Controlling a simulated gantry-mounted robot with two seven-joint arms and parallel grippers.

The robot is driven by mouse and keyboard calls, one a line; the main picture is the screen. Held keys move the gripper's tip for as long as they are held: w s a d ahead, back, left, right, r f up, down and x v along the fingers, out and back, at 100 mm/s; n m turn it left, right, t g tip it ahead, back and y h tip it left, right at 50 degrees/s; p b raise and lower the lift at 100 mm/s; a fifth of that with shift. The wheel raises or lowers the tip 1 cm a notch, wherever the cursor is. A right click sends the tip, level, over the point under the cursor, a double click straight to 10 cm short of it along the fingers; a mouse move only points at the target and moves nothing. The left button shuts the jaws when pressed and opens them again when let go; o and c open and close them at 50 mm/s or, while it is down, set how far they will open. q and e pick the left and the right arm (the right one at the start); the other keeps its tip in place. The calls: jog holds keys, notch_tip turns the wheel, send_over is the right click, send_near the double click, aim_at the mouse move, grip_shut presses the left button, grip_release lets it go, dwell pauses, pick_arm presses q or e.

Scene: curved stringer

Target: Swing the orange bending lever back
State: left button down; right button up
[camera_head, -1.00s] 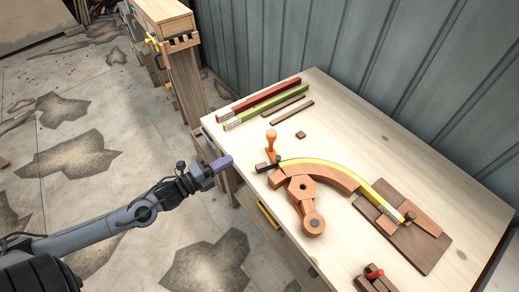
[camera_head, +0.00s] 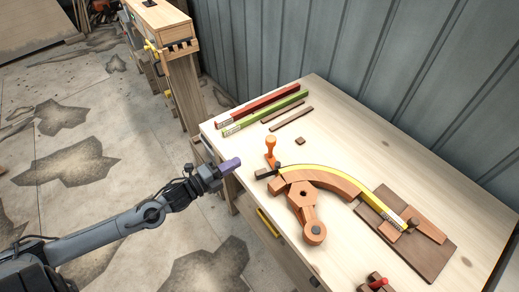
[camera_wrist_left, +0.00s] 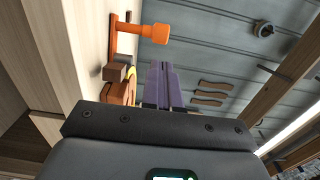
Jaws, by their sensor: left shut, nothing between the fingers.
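The orange bending lever (camera_head: 270,146) has an upright knob handle and stands near the left edge of the table, by the left end of the yellow strip. It also shows in the left wrist view (camera_wrist_left: 155,33), above the fingers. The yellow strip (camera_head: 340,175) lies bent along a curved wooden form (camera_head: 325,179). A dark block (camera_head: 266,173) sits at the strip's left end. My left gripper (camera_head: 230,164) is shut and empty, at the table's left edge, left of the lever and apart from it. Its purple fingers (camera_wrist_left: 161,84) are together. My right gripper is not in view.
Red (camera_head: 258,105) and green (camera_head: 265,117) bars and thin brown strips lie at the table's back left. A brown board (camera_head: 425,255) holds the strip's right end. A clamp with a red knob (camera_head: 376,281) is at the front. A corrugated wall stands behind.

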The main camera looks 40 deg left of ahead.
aim_at(267, 144)
pick_arm(q)
jog(key=b+x, duration=0.1)
jog(key=x, duration=0.9)
jog(key=shift+w+b, duration=0.3)
jog(key=shift+w, duration=0.05)
